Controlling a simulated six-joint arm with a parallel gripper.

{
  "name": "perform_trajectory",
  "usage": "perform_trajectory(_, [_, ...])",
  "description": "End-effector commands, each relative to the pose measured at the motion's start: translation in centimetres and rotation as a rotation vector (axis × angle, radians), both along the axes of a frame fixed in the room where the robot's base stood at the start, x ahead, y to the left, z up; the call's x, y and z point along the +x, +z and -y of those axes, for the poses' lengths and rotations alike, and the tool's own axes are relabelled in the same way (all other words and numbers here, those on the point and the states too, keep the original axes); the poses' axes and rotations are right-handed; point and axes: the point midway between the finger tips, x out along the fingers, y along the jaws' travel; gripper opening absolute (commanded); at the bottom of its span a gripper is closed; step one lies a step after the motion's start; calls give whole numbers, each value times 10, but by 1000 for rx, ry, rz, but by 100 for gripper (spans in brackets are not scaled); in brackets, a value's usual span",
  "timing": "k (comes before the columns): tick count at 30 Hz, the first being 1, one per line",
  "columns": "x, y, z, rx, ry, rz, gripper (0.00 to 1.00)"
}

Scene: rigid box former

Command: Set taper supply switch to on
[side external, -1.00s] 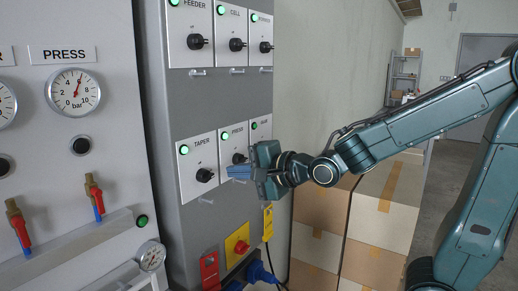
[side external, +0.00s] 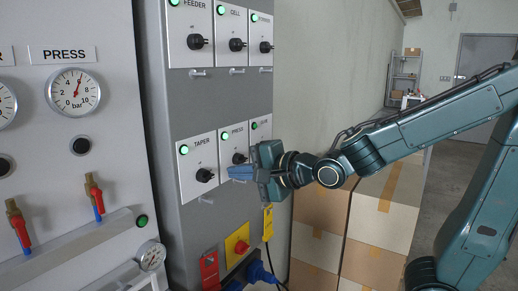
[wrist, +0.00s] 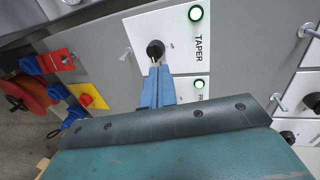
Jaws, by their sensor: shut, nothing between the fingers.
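The TAPER switch is a black rotary knob (side external: 205,174) on a white plate, with a lit green lamp (side external: 184,149) at the plate's top left. The side view is too small to read its set position. In the wrist view the knob (wrist: 155,49) sits just beyond my blue fingertips, beside the TAPER label (wrist: 199,48). My gripper (side external: 230,173) is shut and empty, its fingers pointing at the panel from the right of the TAPER knob. In the wrist view the fingertips (wrist: 158,69) are very close to the knob; I cannot tell whether they touch it.
The PRESS switch (side external: 239,158) is right beside my fingers. FEEDER (side external: 197,41) and CELL (side external: 236,44) switches are above. Small metal staples stick out under the plates. A red-and-yellow switch (side external: 238,244) is below. Cardboard boxes (side external: 377,215) stand behind my arm.

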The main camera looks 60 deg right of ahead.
Motion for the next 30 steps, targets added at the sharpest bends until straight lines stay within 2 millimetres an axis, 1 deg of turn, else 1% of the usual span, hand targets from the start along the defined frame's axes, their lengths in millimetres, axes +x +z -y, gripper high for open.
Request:
perform_trajectory(8, [11,0,0,-1,-1,0,0])
perform_trajectory(24, [58,0,0,0,-1,0,0])
perform_trajectory(30, [68,0,0,0,0,0,0])
